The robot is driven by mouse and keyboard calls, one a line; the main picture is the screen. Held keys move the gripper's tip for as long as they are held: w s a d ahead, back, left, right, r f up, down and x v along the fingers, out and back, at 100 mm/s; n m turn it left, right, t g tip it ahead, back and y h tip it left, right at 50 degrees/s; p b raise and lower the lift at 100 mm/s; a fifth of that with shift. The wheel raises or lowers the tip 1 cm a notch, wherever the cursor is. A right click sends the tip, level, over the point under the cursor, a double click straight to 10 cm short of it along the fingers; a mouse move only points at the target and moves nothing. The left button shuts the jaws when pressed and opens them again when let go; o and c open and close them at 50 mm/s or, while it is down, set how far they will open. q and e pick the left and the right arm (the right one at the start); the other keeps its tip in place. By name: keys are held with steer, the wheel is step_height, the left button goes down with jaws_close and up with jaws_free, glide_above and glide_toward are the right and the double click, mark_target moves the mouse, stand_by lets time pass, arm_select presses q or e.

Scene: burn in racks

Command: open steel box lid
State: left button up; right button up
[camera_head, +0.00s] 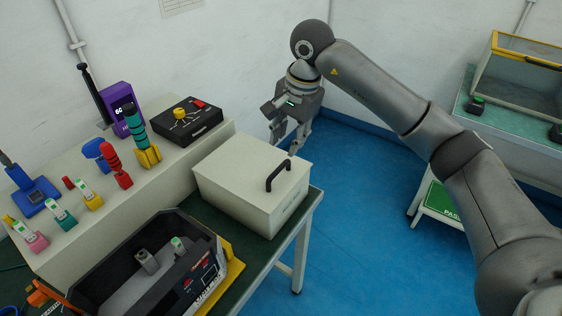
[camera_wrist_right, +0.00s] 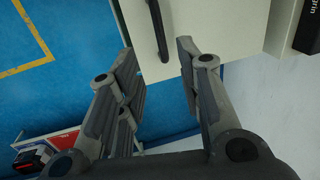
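The steel box (camera_head: 236,190) is a cream box standing on the green table, with its lid (camera_head: 246,168) closed. A black handle (camera_head: 278,175) is fixed on the lid toward its right side. My right gripper (camera_head: 285,146) is open and empty, beyond the box's far right corner and apart from the handle. In the right wrist view its two fingers (camera_wrist_right: 160,98) are spread, with the lid (camera_wrist_right: 205,28) and the black handle (camera_wrist_right: 158,30) ahead of them. My left gripper is not in view.
A black open case (camera_head: 150,262) stands left of the box. A cream rack (camera_head: 140,180) with colored connectors and a black switch unit (camera_head: 186,122) is behind. A glass-sided case (camera_head: 520,72) sits at the far right. Blue floor (camera_head: 350,215) is clear right of the table.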

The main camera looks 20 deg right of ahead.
mark_target(280, 167)
steer(key=f, duration=0.3)
steer(key=w+f+p, duration=0.1)
steer(key=f, duration=0.2)
steer(key=a+f+p, duration=0.1)
steer(key=f, duration=0.2)
steer(key=shift+w+a+f, duration=0.1)
steer(key=shift+w, duration=0.15)
jaws_close()
